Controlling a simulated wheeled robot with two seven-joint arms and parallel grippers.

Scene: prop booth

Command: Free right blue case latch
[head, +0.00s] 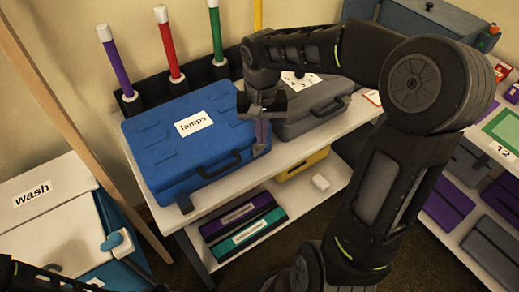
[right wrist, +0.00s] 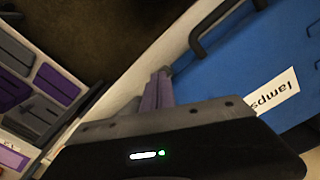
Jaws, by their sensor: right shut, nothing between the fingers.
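The blue case (head: 165,150), labelled "lamps", lies closed on a white shelf top. It also shows in the right wrist view (right wrist: 225,65). Its dark handle (head: 220,164) is on the front side. A grey left latch (head: 184,203) hangs at the front left corner. The right latch (head: 259,151) is at the front right corner, mostly hidden by my fingers. My right gripper (head: 262,138) is shut with nothing held, its purplish fingertips at that latch; I cannot tell whether they touch it. The fingers also show in the right wrist view (right wrist: 158,90). My left gripper is not in view.
A grey case (head: 305,115) stands close to the right of the blue case. Upright purple, red and green sticks (head: 168,45) stand behind it. Purple and teal boxes (head: 245,230) lie on the lower shelf. A wooden post (head: 75,120) rises at the left, by the "wash" box (head: 50,225).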

